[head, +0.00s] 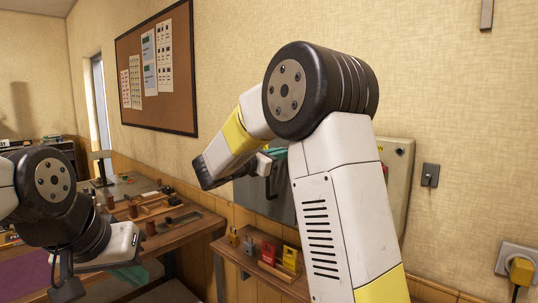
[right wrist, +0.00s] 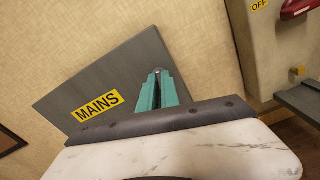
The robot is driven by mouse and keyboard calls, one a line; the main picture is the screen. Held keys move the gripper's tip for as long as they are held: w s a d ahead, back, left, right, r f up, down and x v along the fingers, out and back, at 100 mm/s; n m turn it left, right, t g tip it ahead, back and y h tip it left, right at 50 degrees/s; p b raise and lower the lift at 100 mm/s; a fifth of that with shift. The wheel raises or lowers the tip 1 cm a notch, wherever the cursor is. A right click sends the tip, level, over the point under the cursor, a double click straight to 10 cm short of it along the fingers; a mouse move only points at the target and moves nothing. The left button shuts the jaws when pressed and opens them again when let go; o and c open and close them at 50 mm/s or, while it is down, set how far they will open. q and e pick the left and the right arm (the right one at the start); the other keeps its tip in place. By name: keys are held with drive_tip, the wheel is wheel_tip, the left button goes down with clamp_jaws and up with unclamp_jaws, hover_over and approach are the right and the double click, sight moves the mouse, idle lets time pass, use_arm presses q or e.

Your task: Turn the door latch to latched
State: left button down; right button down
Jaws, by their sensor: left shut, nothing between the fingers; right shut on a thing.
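A grey panel marked MAINS (right wrist: 110,82) is on the wall, and it also shows behind my right arm in the head view (head: 250,198). My right gripper (right wrist: 158,88) is in front of it, its teal fingers shut on a small dark part that looks like the door latch (right wrist: 157,72). The fingers hide most of that part, so its exact angle is unclear. In the head view my right arm covers much of the panel. My left gripper (head: 132,274) is shut and empty at the lower left, away from the panel.
A beige cabinet (head: 398,195) with a red handle (right wrist: 300,8) and an OFF label stands right of the panel. Below is a wooden shelf (head: 232,256) with red and yellow padlock-like items. A workbench (head: 190,232) is at left. A switch (head: 430,175) is on the wall.

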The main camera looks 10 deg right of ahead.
drive_tip(key=shift+n, duration=1.5)
drive_tip(key=c, duration=1.6)
unclamp_jaws()
drive_tip(key=v, duration=0.7)
drive_tip(key=shift+s+a, duration=0.25)
drive_tip(key=shift+a, duration=0.1)
